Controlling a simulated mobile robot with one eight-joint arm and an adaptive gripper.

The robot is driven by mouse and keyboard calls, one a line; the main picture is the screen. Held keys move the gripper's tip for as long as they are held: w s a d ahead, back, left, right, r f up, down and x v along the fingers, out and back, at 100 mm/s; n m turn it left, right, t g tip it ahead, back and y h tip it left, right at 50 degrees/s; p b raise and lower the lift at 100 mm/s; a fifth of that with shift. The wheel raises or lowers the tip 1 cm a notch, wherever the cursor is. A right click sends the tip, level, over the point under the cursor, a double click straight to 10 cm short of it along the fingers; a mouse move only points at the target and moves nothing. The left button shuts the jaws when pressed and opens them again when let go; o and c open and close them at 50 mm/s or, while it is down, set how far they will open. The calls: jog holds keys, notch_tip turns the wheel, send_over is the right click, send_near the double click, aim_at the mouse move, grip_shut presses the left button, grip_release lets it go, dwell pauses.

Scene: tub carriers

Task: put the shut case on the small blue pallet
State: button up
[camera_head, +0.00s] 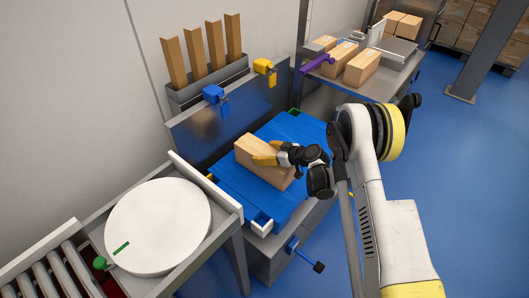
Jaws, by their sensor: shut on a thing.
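The case (249,150) is a tan box over the blue pallet (228,183), near the middle of the view. Its visible faces look closed. My gripper (266,157), with yellow fingers, is shut on the upper part of the case, coming from the right. The case sits tilted across the pallet's lines within its outline. I cannot tell whether its underside touches the slats or hangs just above them. The fingers hide part of the case's top and right side.
A white round plate (158,226) and rollers (62,270) lie at front left. A grey upright panel with blue (213,94) and yellow (264,67) clamps stands behind the pallet. Several cartons (361,68) stand on a bench at back right. Blue floor is clear at right.

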jog(key=shift+f, duration=0.4)
jog(key=o, duration=1.4)
jog(key=shift+f, duration=0.1)
jog(key=shift+s+d, duration=0.1)
